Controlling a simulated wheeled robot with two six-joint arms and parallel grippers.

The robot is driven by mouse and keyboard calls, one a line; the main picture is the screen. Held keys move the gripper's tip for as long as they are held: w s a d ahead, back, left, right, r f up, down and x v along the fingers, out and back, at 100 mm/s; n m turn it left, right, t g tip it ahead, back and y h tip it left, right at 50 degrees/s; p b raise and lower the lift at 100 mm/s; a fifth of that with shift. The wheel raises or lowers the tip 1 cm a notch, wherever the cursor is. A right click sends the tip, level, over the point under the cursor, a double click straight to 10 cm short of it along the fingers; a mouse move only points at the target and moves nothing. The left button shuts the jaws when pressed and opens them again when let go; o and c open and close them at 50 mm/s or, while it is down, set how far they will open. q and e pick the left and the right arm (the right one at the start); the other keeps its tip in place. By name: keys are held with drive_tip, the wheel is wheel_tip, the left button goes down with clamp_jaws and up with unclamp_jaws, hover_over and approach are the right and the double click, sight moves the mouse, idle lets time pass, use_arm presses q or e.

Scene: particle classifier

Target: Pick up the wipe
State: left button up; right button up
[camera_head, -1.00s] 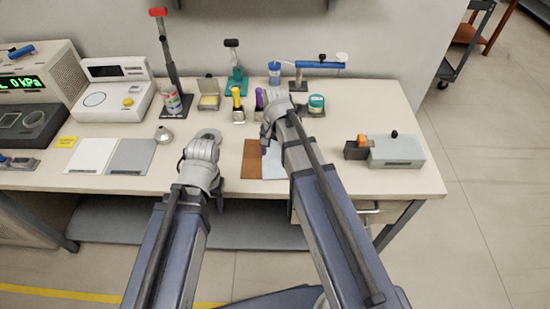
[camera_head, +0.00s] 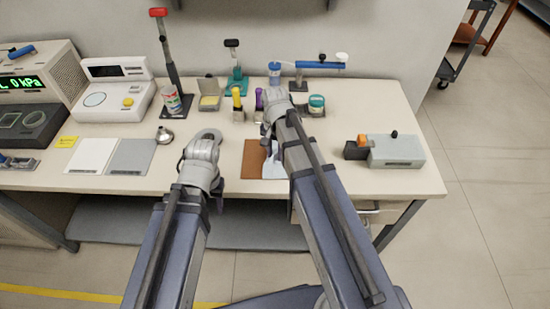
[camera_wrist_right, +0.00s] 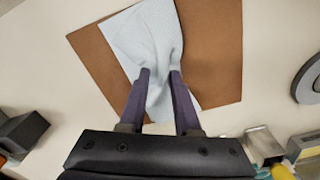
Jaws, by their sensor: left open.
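The wipe (camera_head: 274,168) is a pale blue cloth over a brown mat (camera_head: 252,158) near the table's front edge. In the right wrist view the wipe (camera_wrist_right: 146,38) is bunched and folded up between the fingers of my right gripper (camera_wrist_right: 160,86), which is shut on it. Part of the wipe still spreads over the brown mat (camera_wrist_right: 215,50). In the head view my right arm hides part of the wipe and the right fingertips. My left gripper (camera_head: 206,138) is open and empty, left of the mat over the front of the table.
A grey box device (camera_head: 396,151) stands on the right. White and grey plates (camera_head: 130,156) lie on the left. Clear tabletop lies between the mat and the grey device.

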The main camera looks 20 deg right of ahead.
drive_tip(key=shift+c, duration=1.4)
drive_tip(key=shift+r, duration=0.2)
clamp_jaws()
wheel_tip(320, 180, up, 12)
drive_tip(key=p, duration=1.2)
drive_tip(key=shift+f, duration=0.2)
drive_tip(key=shift+w, duration=0.1)
